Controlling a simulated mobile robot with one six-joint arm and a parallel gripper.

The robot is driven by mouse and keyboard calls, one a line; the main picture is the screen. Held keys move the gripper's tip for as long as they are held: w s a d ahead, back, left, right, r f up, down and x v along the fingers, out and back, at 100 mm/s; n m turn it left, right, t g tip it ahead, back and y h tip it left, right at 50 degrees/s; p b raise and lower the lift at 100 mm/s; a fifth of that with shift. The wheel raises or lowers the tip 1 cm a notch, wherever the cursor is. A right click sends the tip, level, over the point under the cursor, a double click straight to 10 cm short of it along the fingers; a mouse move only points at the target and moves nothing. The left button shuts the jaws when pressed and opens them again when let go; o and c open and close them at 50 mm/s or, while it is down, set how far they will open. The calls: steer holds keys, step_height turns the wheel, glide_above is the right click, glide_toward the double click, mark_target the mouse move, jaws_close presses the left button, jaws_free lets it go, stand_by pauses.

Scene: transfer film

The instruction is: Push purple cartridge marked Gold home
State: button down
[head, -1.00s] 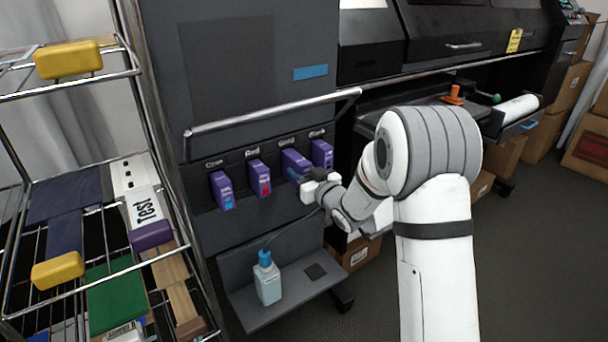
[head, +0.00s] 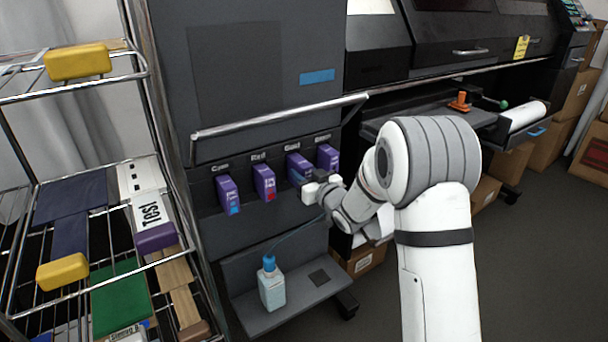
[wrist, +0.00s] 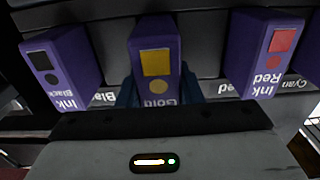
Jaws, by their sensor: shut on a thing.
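The purple cartridge marked Gold (head: 297,161) sits in its slot in the dark printer panel, third from the left in the head view. In the wrist view the Gold cartridge (wrist: 156,58) is in the middle, upside down, with a gold square and dot on its face. My gripper (head: 300,179) is at its front lower end, and the blue fingers (wrist: 158,94) stand on both sides of it, shut on it. The cartridge still stands out from the panel; its slot depth is hidden.
Purple cartridges Cyan (head: 228,195), Red (head: 264,182) and Black (head: 327,157) flank it closely. A handle bar (head: 275,117) runs above. A bottle (head: 271,287) with a tube stands on a ledge below. A wire rack (head: 150,200) is at left.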

steer(key=shift+w+a, duration=0.1)
steer(key=shift+x, duration=0.95)
steer(key=c, duration=0.9)
jaws_free()
steer(key=shift+w, duration=0.1)
steer(key=v, duration=0.8)
steer(key=shift+a, duration=0.1)
steer(key=shift+r, duration=0.1)
